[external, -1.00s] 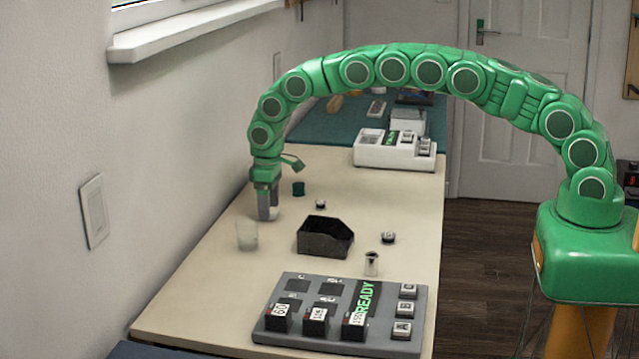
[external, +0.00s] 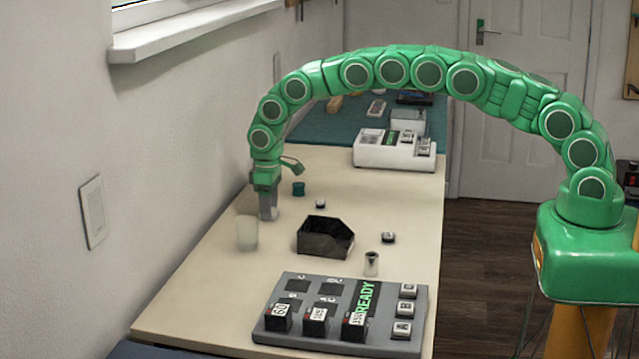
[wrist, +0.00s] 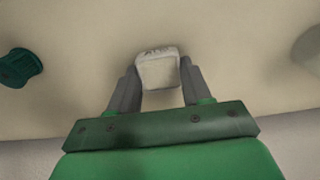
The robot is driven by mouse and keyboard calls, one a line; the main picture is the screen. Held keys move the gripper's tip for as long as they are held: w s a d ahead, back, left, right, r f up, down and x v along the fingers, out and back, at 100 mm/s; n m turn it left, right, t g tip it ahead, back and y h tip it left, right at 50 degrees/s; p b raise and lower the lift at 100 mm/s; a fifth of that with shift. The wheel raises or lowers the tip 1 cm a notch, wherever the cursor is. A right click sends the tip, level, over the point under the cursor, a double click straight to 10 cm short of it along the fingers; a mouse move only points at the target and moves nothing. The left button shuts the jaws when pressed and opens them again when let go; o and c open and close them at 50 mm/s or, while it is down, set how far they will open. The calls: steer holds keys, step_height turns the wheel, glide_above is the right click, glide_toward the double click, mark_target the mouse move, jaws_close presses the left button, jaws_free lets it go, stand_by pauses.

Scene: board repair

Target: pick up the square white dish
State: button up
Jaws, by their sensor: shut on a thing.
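The square white dish (wrist: 158,71) shows in the wrist view between the two grey fingers of my gripper (wrist: 157,84). The fingers are shut on it, one on each side. In the external view my gripper (external: 268,212) points down at the far left part of the table, low over its surface. Only a small pale part of the dish (external: 275,213) shows there beside the fingers. I cannot tell whether the dish touches the table.
A frosted cup (external: 247,233) stands just in front of my gripper. A green spool (external: 298,189) and a black open bin (external: 325,238) are to its right. A grey keypad board (external: 340,312) lies at the front, and a white device (external: 394,150) stands at the back.

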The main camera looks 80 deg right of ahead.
step_height(320, 180, up, 3)
steer(key=shift+r, duration=0.15)
steer(key=s+a+r, duration=0.1)
steer(key=s+r, duration=0.8)
steer(key=s, duration=0.4)
steer(key=shift+s+a+r, duration=0.3)
steer(key=shift+s+r, duration=0.05)
steer(key=shift+s, duration=0.05)
